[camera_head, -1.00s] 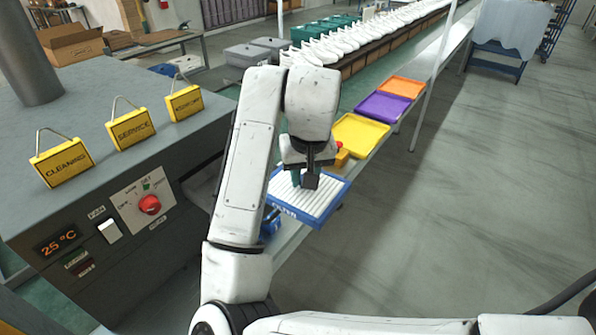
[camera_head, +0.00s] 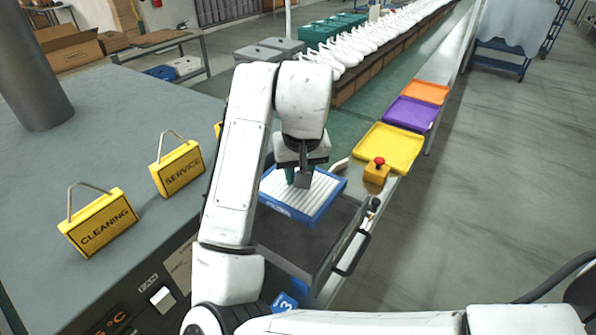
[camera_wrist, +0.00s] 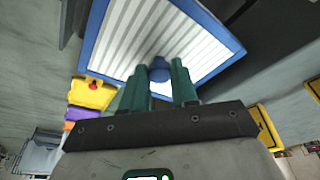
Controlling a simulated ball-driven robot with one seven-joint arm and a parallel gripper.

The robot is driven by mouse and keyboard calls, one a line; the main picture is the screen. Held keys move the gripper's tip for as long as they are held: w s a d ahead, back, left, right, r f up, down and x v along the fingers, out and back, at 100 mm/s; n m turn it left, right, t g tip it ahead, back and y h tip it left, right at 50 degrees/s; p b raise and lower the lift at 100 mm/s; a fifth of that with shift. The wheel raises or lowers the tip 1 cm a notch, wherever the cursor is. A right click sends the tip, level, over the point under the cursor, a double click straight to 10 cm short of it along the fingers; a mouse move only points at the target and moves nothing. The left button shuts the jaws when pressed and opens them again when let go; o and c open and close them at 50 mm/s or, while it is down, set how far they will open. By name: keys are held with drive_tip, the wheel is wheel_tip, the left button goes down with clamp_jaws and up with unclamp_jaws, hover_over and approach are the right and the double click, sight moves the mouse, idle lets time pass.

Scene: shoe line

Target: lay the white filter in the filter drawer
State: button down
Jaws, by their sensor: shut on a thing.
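The white filter (camera_head: 325,187) is a pleated white panel in a blue frame. My gripper (camera_head: 297,180) is above it. In the wrist view the green fingers of my gripper (camera_wrist: 160,72) are shut on a blue knob in the middle of the filter (camera_wrist: 125,38). The filter looks roughly level, held in the air. The filter drawer (camera_head: 338,248) stands pulled out from the grey machine, below and in front of the filter, its dark rim and handle showing. My arm and the filter hide much of the drawer.
The grey machine top (camera_head: 110,140) carries yellow CLEANING (camera_head: 100,222) and SERVICE (camera_head: 178,168) signs. A red-buttoned yellow box (camera_head: 376,172) and a yellow tray (camera_head: 390,148) are right of the filter. Open floor (camera_head: 490,200) lies at right.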

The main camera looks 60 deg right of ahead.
sight(300, 194)
drive_tip(key=shift+f+b, duration=2.5)
drive_tip(key=shift+f, duration=2.9)
drive_tip(key=shift+f+b, duration=0.4)
drive_tip(key=shift+f, duration=0.3)
drive_tip(key=c, duration=0.8)
unclamp_jaws()
drive_tip(key=p+v, duration=0.1)
drive_tip(key=v, duration=0.8)
drive_tip(key=shift+a+r, duration=0.1)
drive_tip(key=shift+r, duration=0.25)
drive_tip(key=shift+s+a+r, duration=0.1)
drive_tip(key=shift+s+r, duration=0.15)
drive_tip(key=shift+r, duration=0.3)
